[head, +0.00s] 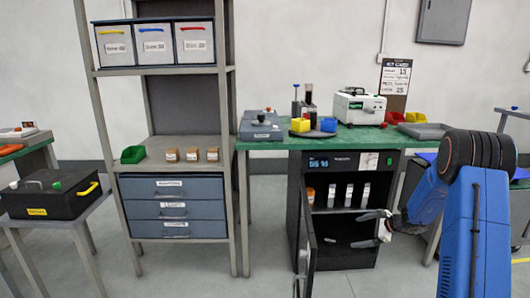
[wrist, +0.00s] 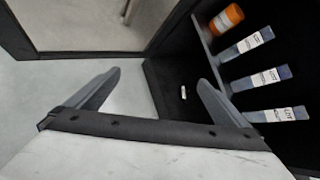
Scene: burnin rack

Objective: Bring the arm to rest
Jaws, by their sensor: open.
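My gripper (head: 378,226) is open and empty, in front of the open black cabinet (head: 347,256) under the green bench. In the wrist view my gripper (wrist: 160,85) has its two grey fingers spread wide, with nothing between them but the cabinet's edge and floor beyond. My blue arm reaches in from the right in the head view. On the cabinet's shelf stand an orange bottle (wrist: 226,20) and several white-labelled vials (wrist: 246,45). A small white piece (wrist: 183,91) lies on the cabinet's lower floor.
The cabinet door (head: 308,240) stands open toward me, left of my gripper. The green bench top (head: 285,143) carries a white machine (head: 358,106), a grey box (head: 261,125) and small coloured bins. A shelf rack with drawers (head: 173,208) stands left. Floor between is clear.

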